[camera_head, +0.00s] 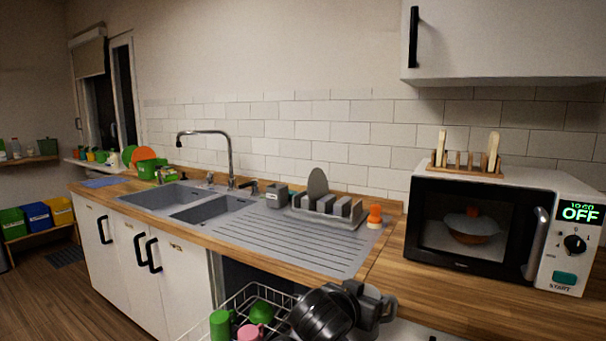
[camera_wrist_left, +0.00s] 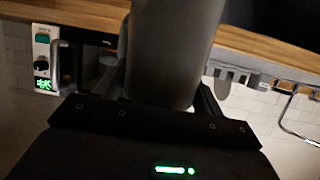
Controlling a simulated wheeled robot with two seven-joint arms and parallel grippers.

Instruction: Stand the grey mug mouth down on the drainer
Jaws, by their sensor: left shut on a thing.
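The grey mug (camera_head: 372,309) is at the bottom of the head view, with its handle on the right. My left gripper (camera_head: 358,297) is shut on it and holds it in front of the counter edge. In the left wrist view the mug (camera_wrist_left: 175,50) is a large grey cylinder between the fingers of my left gripper (camera_wrist_left: 165,90). I cannot tell which way its mouth faces. The drainer (camera_head: 290,236) is the grey ribbed board to the right of the sink bowls. My right gripper is not in view.
A grey plate rack (camera_head: 330,212) with an upright plate and an orange-topped brush (camera_head: 375,216) stand along the drainer's back. The front ribs are clear. A wire dishwasher basket (camera_head: 238,303) with green and pink cups is below. The microwave (camera_head: 490,230) stands at right.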

